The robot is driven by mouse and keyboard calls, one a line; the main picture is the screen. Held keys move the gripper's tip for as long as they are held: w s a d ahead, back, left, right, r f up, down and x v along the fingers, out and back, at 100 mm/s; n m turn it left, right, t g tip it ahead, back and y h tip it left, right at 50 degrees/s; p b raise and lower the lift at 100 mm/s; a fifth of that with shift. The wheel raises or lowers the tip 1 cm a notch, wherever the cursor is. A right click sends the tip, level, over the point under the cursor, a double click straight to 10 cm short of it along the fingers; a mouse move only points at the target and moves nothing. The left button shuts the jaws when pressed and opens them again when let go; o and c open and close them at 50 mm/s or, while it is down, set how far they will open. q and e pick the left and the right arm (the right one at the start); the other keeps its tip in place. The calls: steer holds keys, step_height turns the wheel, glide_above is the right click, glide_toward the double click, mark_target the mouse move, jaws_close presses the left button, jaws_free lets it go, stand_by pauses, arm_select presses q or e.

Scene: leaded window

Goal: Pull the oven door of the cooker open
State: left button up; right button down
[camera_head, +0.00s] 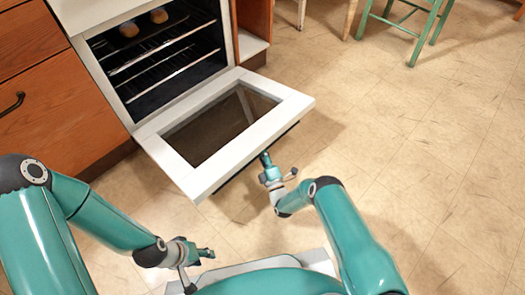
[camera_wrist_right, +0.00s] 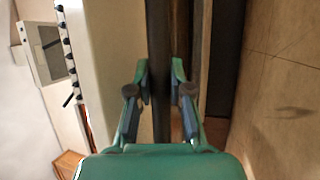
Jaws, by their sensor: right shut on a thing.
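The cooker's oven door (camera_head: 290,101) is swung down and wide open, a white frame around a dark glass pane. Its dark bar handle (camera_wrist_right: 160,70) shows upright in the right wrist view. My right gripper (camera_head: 265,160) is at the door's outer edge; in the right wrist view its fingers (camera_wrist_right: 159,95) are on both sides of the bar, shut on it. In the head view the grip itself is hidden below the edge. My left gripper (camera_head: 208,253) is low in the head view, apart from the door; its fingers are too small to judge.
Wooden drawers (camera_head: 50,105) stand left of the cooker. A green stool (camera_head: 410,25) is at the back right. The tiled floor (camera_head: 420,150) on the right is clear.

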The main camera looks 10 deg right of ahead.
steer(key=c, duration=1.1)
jaws_free()
steer(key=shift+w+a+r, duration=0.1)
steer(key=shift+w, duration=0.05)
steer(key=shift+o, duration=0.2)
steer(key=shift+s+f, duration=0.25)
steer(key=shift+s, duration=0.4)
steer(key=v, duration=1)
steer(key=shift+s, duration=0.4)
steer(key=shift+w, duration=0.1)
